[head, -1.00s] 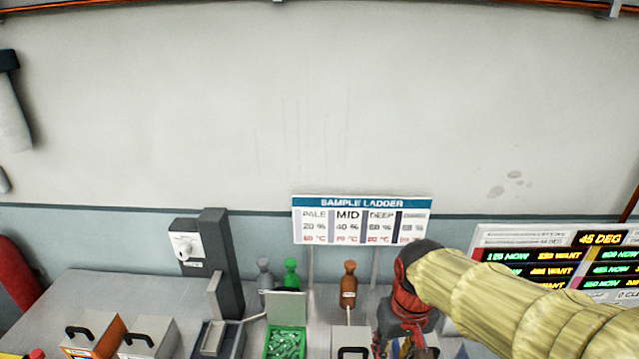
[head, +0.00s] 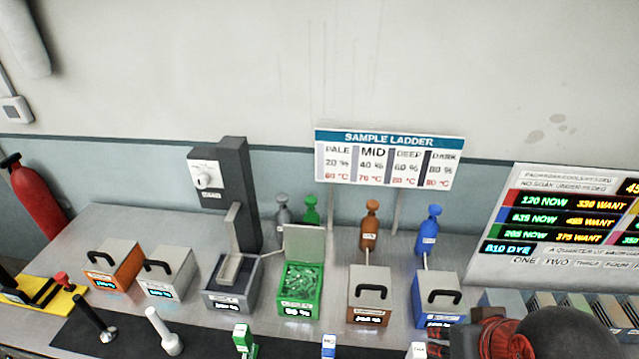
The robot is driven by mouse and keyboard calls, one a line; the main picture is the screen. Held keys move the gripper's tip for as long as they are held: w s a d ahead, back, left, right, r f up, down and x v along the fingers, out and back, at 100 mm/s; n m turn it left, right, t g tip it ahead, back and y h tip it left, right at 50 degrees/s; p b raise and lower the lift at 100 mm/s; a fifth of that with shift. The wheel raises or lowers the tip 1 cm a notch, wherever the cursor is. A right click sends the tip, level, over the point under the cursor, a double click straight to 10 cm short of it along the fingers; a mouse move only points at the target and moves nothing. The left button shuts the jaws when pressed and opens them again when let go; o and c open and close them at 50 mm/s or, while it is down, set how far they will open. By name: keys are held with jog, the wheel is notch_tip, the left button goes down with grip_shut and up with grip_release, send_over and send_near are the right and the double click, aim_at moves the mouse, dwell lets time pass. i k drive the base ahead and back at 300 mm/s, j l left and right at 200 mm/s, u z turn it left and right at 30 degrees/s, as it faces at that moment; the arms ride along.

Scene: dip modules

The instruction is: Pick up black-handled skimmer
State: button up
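A black handle (head: 95,318), likely the black-handled skimmer, stands tilted on the dark mat (head: 220,340) at the front left. Its lower end shows as a small pale base, and no skimmer head can be made out. A similar white handle (head: 164,330) stands just to its right. My gripper (head: 480,337) is at the bottom right, red and dark, far to the right of both handles.
Lidded orange (head: 113,267), grey (head: 166,277), brown (head: 370,288) and blue (head: 439,291) boxes line the bench behind the mat. An open green tub (head: 299,291) holds green pieces.

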aim_at(109, 334)
jog(key=u, duration=2.15)
jog(key=i+j+z, duration=0.15)
jog(key=z, duration=0.7)
jog(key=i+j+z, duration=0.15)
jog(key=j, duration=0.2)
jog(key=i+j+z, duration=0.15)
jog(key=j, duration=0.2)
jog(key=i+j+z, duration=0.1)
jog(key=j, duration=0.25)
jog(key=i+j+z, duration=0.15)
jog(key=j, duration=0.25)
jog(key=i+j+z, duration=0.15)
jog(key=j, duration=0.25)
jog(key=i+j, duration=0.1)
jog(key=j, duration=0.4)
jog(key=i, duration=0.05)
